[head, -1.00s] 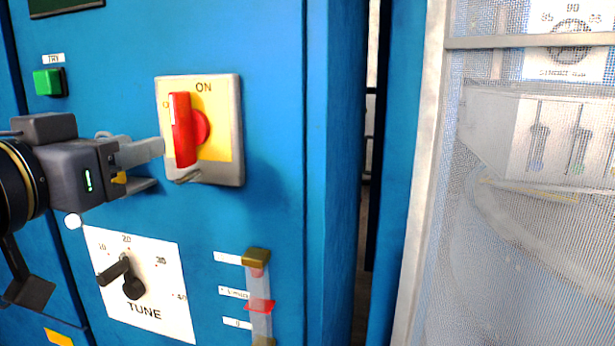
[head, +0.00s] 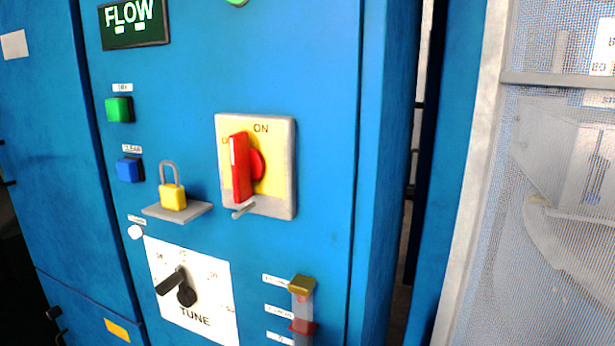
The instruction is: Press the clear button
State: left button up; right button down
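The clear button is a blue square button (head: 129,170) on the blue cabinet front, under a small label reading CLEAR. It sits at the left of the panel, below a green button (head: 119,109) and left of a yellow padlock (head: 173,196). Nothing covers it. Neither of my grippers shows in the head view now.
The padlock stands on a small grey shelf (head: 203,210) that juts from the panel. A red rotary handle (head: 241,167) on a yellow plate stands out to the right. Below is a TUNE dial (head: 186,296). A mesh guard (head: 550,230) stands at far right.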

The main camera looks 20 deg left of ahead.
aim_at(128, 170)
jog(key=u, duration=1.4)
